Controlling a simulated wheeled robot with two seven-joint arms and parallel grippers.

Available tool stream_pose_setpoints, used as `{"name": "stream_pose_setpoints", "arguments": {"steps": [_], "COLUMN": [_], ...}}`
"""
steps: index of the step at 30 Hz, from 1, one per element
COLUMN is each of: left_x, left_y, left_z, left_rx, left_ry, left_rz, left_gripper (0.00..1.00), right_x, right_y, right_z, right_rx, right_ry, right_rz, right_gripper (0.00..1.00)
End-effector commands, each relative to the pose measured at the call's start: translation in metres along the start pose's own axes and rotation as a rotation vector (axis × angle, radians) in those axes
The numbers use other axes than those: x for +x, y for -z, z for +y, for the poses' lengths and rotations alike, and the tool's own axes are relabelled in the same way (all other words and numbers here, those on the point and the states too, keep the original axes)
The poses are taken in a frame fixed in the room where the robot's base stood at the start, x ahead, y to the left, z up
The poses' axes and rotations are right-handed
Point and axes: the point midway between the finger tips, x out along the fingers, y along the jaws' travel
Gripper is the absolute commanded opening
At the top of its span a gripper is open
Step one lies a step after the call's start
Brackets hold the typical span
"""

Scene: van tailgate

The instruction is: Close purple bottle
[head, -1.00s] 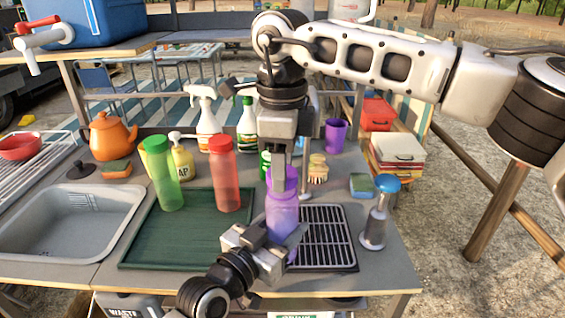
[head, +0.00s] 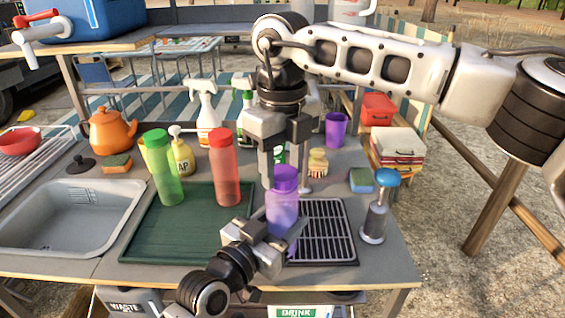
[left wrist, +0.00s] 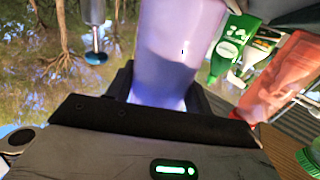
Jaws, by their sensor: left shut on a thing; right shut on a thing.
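The purple bottle (head: 281,212) stands upright at the front of the counter, between the green mat and the black grate. Its darker purple lid (head: 286,181) sits at the top of the bottle; whether it is fully seated I cannot tell. My left gripper (head: 270,238) is shut around the bottle's lower body. The bottle also shows between its jaws in the left wrist view (left wrist: 178,45). My right gripper (head: 284,170) comes from above and is shut on the lid, with its fingers on the lid's sides.
A green bottle (head: 164,170) and a red bottle (head: 224,170) stand on the dark green mat (head: 185,235). A black grate (head: 325,230) and a blue-topped pump dispenser (head: 377,210) are at right. Spray bottles, a sponge and a purple cup (head: 335,130) stand behind.

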Motion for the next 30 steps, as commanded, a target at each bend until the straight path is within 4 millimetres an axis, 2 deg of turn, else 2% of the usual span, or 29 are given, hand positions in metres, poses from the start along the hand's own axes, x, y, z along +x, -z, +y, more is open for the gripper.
{"name": "stream_pose_setpoints", "arguments": {"steps": [3, 24, 30], "left_x": [-0.0001, -0.0001, -0.0001], "left_y": [-0.0007, -0.0009, -0.0009], "left_z": [-0.0002, -0.0003, -0.0003], "left_rx": [0.001, 0.0, 0.0], "left_ry": [0.0, 0.0, 0.0], "left_rz": [-0.002, -0.002, -0.002], "left_gripper": [0.0, 0.0, 0.0], "right_x": [-0.0005, 0.0, 0.0003], "right_y": [-0.0002, -0.0012, -0.0014], "right_z": [0.0, 0.0002, 0.0], "right_rx": [0.307, 2.129, 2.507], "right_ry": [-0.001, -0.007, -0.008], "right_rz": [-0.002, -0.003, -0.003], "right_gripper": [0.21, 0.21, 0.21]}}
